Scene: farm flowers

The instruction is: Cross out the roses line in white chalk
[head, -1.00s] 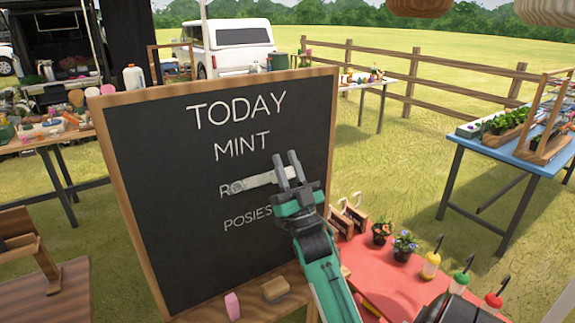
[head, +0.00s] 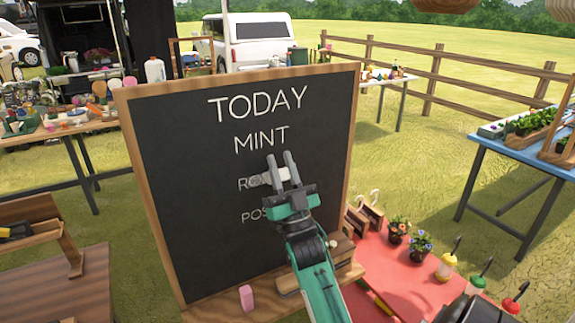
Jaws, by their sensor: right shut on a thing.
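The chalkboard (head: 190,200) stands upright in a wooden frame, with TODAY, MINT, the roses line (head: 247,184) and POSIES in white letters. My right gripper (head: 282,160) is at the roses line, its two fingers pointing up in front of the board and hiding most of the word. It is shut on the white chalk (head: 282,175), which is mostly hidden by the fingers. A pale white streak lies over the letters just left of the fingers; I cannot tell how much is mark and how much is chalk. My left gripper is not in view.
A pink chalk piece (head: 247,298) and a brown block (head: 288,284), partly behind my arm, are on the board's ledge. A red table (head: 385,280) with flower pots and bottles stands at right. A blue table (head: 520,165) is farther right.

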